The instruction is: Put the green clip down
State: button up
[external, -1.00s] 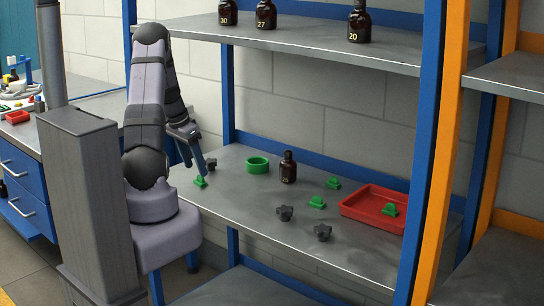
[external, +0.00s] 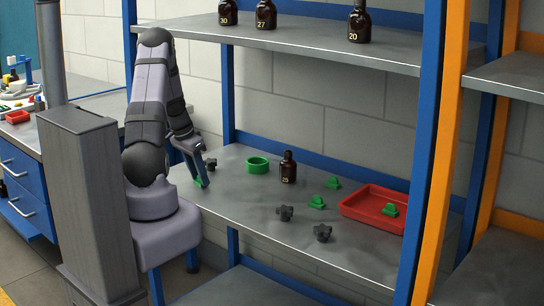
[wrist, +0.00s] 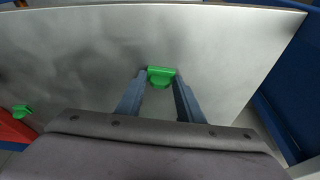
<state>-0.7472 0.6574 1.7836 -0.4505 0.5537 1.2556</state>
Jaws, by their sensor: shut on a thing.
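My gripper (external: 205,173) is low over the left end of the grey shelf (external: 262,205), shut on a green clip (external: 198,182). The clip is partly hidden by a finger in the external view. In the wrist view the clip (wrist: 160,75) sits between the two blue-grey fingertips of my gripper (wrist: 160,84). The clip is at or very near the shelf surface; I cannot tell whether it touches. Other green clips stand on the shelf (external: 317,202), (external: 333,183), and one is in the red tray (external: 391,210).
Dark knobs lie at the front (external: 285,213), (external: 323,232) and beside my gripper (external: 211,164). The red tray (external: 350,211) is at the right. The shelf's front middle is mostly free. More bottles stand on the upper shelf (external: 300,42).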

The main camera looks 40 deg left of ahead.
jog(key=shift+r, duration=0.15)
notch_tip(320, 180, up, 10)
jog(key=w+f+n+b, duration=0.15)
jog(key=w+b, duration=0.25)
jog(key=w, duration=0.6)
jog(key=w+d, duration=0.7)
jog(key=w, duration=0.2)
jog(key=m+g+h+p, duration=0.1)
jog(key=m+h+p, duration=0.1)
jog(key=m, duration=0.7)
send_over(372, 212)
jog(key=a, duration=0.1)
jog(key=f, duration=0.2)
jog(key=shift+s+a+f, duration=0.1)
jog(key=shift+s+f, duration=0.2)
jog(key=shift+s, duration=0.1)
jog(key=shift+s+d, duration=0.15)
jog(key=shift+d, duration=0.05)
jog(key=shift+f, duration=2.55)
